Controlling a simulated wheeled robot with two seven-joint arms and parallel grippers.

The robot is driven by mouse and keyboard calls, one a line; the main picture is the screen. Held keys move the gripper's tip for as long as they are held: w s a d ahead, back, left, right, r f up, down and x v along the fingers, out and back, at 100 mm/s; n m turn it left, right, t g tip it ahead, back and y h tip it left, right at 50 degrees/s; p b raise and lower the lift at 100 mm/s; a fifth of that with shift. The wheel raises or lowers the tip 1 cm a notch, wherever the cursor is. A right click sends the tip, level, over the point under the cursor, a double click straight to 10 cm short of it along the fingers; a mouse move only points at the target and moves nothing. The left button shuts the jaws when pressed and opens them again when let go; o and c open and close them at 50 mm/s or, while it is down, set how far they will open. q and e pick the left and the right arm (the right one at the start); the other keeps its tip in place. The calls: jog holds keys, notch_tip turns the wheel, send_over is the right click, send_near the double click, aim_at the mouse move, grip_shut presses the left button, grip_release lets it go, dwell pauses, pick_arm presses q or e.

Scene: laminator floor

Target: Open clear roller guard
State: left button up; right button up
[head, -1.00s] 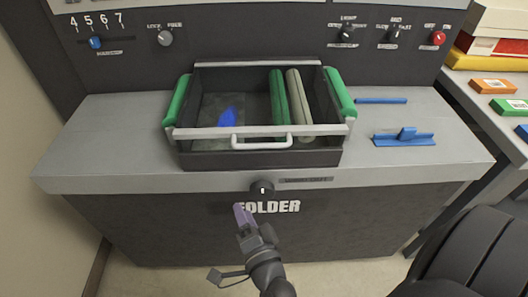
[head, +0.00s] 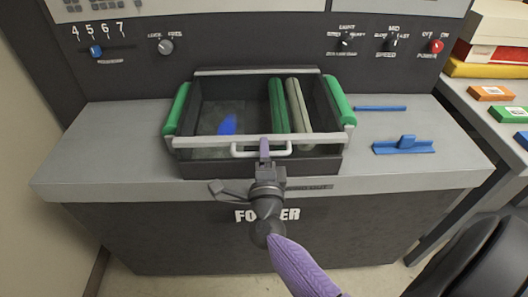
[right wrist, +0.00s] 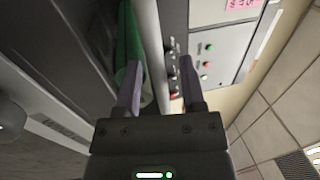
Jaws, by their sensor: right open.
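The clear roller guard (head: 200,141) lies over the dark roller bay on the folder, with a pale bar along its front. Its white handle (head: 240,155) is on the front edge. Green and beige rollers (head: 297,105) show under it. My right gripper (head: 264,147) is open, its fingers pointing up at the middle of the handle and hiding part of it. In the right wrist view its two fingers (right wrist: 161,88) are spread, with a pale strip seen between them. Whether the handle is between the fingers I cannot tell. My left gripper is not in view.
Green side pads (head: 340,100) flank the bay. A blue rod (head: 381,108) and a blue guide (head: 404,146) lie on the grey top to the right. The control panel with a red power knob (head: 436,46) rises behind. Boxes (head: 492,93) sit on a side table.

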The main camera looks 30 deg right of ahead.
grip_shut()
dwell(1.3)
